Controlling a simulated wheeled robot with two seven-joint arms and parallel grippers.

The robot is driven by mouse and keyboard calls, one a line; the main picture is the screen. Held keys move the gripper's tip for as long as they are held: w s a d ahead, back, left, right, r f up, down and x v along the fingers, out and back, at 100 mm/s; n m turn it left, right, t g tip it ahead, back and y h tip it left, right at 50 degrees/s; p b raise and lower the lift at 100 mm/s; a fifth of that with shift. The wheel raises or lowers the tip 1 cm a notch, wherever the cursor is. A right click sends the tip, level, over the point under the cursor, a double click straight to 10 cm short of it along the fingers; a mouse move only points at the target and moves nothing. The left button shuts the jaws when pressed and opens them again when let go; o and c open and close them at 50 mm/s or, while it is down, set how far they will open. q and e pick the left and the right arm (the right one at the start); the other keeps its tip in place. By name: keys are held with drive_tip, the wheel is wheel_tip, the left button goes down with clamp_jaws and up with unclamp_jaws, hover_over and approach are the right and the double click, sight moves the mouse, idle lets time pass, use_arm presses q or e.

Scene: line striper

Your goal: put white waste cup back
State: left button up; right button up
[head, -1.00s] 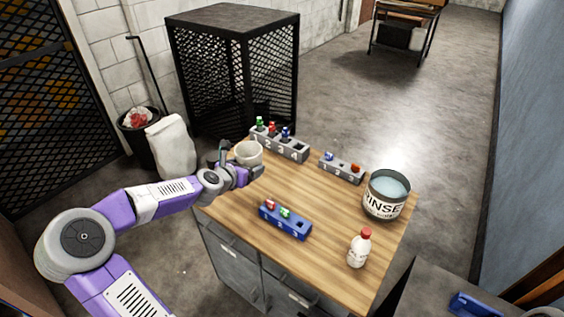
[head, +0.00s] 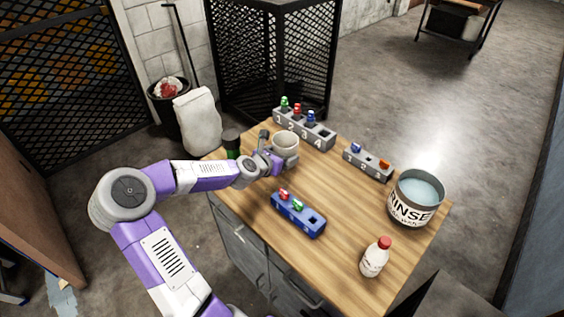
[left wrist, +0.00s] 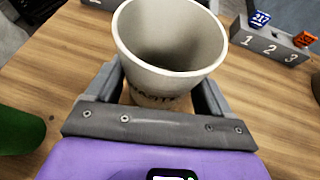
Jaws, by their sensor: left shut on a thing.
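The white waste cup (head: 286,143) is upright at the back left part of the wooden table (head: 333,200). My left gripper (head: 279,158) is shut on it from the near left side. In the left wrist view the cup (left wrist: 170,75) stands between the two fingers of my left gripper (left wrist: 165,95), its open top facing up and its inside empty. Lettering shows low on its front, partly hidden by the gripper. I cannot tell whether its base touches the table. My right gripper is not in view.
A grey four-slot rack (head: 304,130) stands just behind the cup. A dark green container (head: 232,143) stands to its left. A smaller grey rack (head: 368,162), rinse tub (head: 416,198), blue rack (head: 298,214) and red-capped bottle (head: 376,257) stand on the table.

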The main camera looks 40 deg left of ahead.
use_arm(q)
drive_tip(key=shift+f, duration=0.85)
drive_tip(key=shift+r, duration=0.1)
drive_tip(key=o, duration=1.2)
